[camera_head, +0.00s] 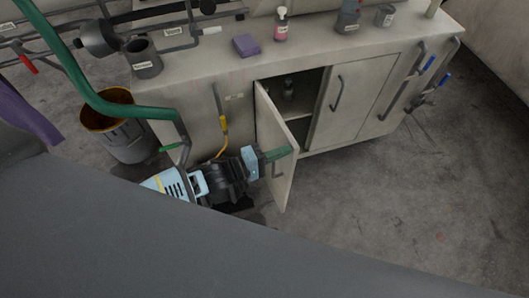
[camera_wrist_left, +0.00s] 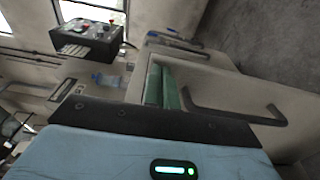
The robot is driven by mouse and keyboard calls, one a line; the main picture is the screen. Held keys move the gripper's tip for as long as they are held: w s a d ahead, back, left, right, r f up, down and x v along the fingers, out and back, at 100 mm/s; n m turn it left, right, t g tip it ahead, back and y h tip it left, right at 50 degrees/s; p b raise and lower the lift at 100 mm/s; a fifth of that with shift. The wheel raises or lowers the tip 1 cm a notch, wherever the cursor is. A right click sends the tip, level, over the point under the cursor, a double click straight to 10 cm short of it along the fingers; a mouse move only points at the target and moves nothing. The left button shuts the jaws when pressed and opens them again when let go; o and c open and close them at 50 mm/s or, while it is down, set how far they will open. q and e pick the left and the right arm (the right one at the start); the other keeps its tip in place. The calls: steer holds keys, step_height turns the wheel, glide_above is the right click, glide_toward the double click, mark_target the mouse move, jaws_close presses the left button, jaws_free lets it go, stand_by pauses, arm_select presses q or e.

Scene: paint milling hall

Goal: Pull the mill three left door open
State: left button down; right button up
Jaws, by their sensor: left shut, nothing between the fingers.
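The left door (camera_head: 278,128) of the pale cabinet stands swung out from its front, partly open. Its dark bar handle (camera_head: 275,170) is near the free edge and also shows in the left wrist view (camera_wrist_left: 235,112). Behind the door, a dark interior (camera_head: 306,86) with a small bottle (camera_head: 288,88) shows. My right gripper is not in view.
The neighbouring door (camera_head: 355,100) is closed. The counter top holds a purple block (camera_head: 246,45), a pink bottle (camera_head: 281,27) and cups. A dark bucket (camera_head: 125,140) stands left of the cabinet. The grey floor (camera_head: 400,210) at right is clear.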

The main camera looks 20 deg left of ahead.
arm_select(q)
steer(key=shift+w+d+n+t+y, duration=0.4)
steer(key=shift+w+d+t, duration=0.1)
steer(key=shift+d, duration=0.1)
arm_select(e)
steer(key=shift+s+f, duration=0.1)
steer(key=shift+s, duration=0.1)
arm_select(q)
steer(key=shift+s, duration=0.1)
steer(key=v, duration=0.7)
steer(key=shift+s+a, duration=0.3)
steer(key=shift+a, duration=0.05)
